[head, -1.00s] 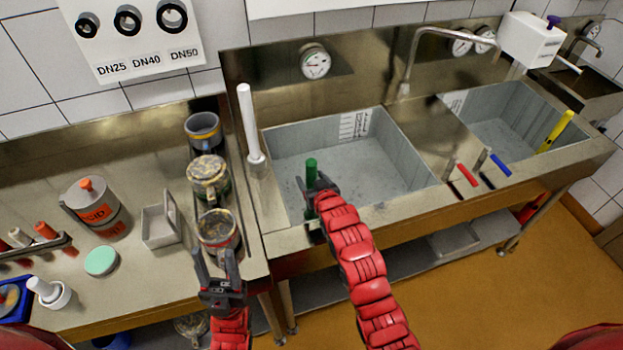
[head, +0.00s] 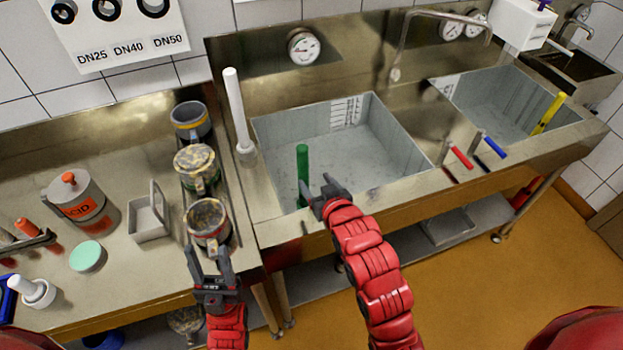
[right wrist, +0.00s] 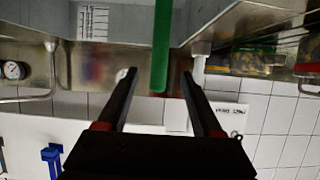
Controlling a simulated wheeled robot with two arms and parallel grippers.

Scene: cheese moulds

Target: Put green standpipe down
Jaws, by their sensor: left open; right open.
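The green standpipe (head: 303,172) stands upright in the left sink basin (head: 375,150), near its front left side. My right gripper (head: 318,192) is open at the basin's front edge, just to the right of the pipe and apart from it in the head view. In the right wrist view the green standpipe (right wrist: 162,45) shows beyond and between the two open fingers (right wrist: 160,80), which do not touch it. The pipe's lower end is partly hidden by the basin's front wall. My left gripper (head: 208,260) is open and empty in front of a mug on the left counter.
A white standpipe (head: 236,110) stands at the left basin's left rim. Several mugs, one of them nearest (head: 208,222), line the counter's right side. Red (head: 460,157) and blue (head: 494,147) handles sit between the basins. A yellow pipe (head: 549,113) leans in the right basin.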

